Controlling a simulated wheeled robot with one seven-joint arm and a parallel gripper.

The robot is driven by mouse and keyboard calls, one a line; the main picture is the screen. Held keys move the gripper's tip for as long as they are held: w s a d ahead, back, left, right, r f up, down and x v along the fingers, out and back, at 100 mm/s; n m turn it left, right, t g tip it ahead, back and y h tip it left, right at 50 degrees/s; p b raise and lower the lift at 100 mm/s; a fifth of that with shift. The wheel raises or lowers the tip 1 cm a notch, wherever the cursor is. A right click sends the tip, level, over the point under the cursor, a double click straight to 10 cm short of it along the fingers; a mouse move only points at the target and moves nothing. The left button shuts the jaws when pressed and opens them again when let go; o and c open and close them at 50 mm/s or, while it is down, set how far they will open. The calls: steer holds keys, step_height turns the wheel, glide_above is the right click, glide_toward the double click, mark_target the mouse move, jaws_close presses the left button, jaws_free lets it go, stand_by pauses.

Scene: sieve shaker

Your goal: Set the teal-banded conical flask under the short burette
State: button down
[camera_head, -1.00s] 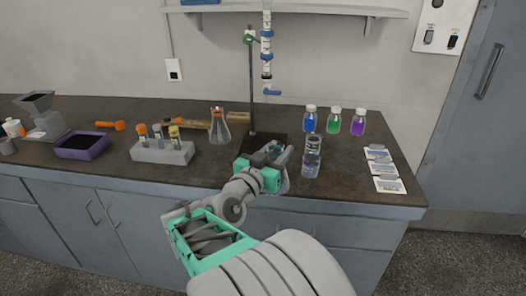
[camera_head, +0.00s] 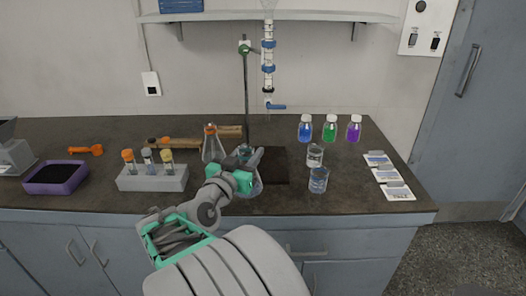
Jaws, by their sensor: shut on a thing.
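My gripper (camera_head: 250,158) is shut on a clear conical flask (camera_head: 256,187), whose glass body shows below and right of the jaws. The jaws hide most of its neck, and its band is hard to make out. The burette (camera_head: 268,58), with blue clamps and a blue tap, hangs upright from a stand rod (camera_head: 246,90). The dark stand base (camera_head: 274,165) lies on the bench below it. The held flask is at the front left of this base, not directly below the burette tip. I cannot tell whether it touches the bench.
Another conical flask with an orange top (camera_head: 210,148) stands just left of my gripper. A vial rack (camera_head: 152,182) is further left. A shelf (camera_head: 200,17) is above.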

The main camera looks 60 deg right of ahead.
steer(key=d+f+p, duration=0.1)
steer(key=d+f, duration=0.1)
steer(key=d, duration=0.6)
steer(key=w+d+f+p, duration=0.1)
steer(key=d, duration=0.7)
steer(key=shift+w+f, duration=0.25)
steer(key=shift+f, duration=0.15)
steer(key=c, duration=1)
jaws_free()
steer(key=shift+d, duration=0.1)
steer(key=shift+o, duration=0.2)
steer(key=shift+r, duration=0.1)
steer(key=s+a+b, duration=0.1)
steer(key=a, duration=1.1)
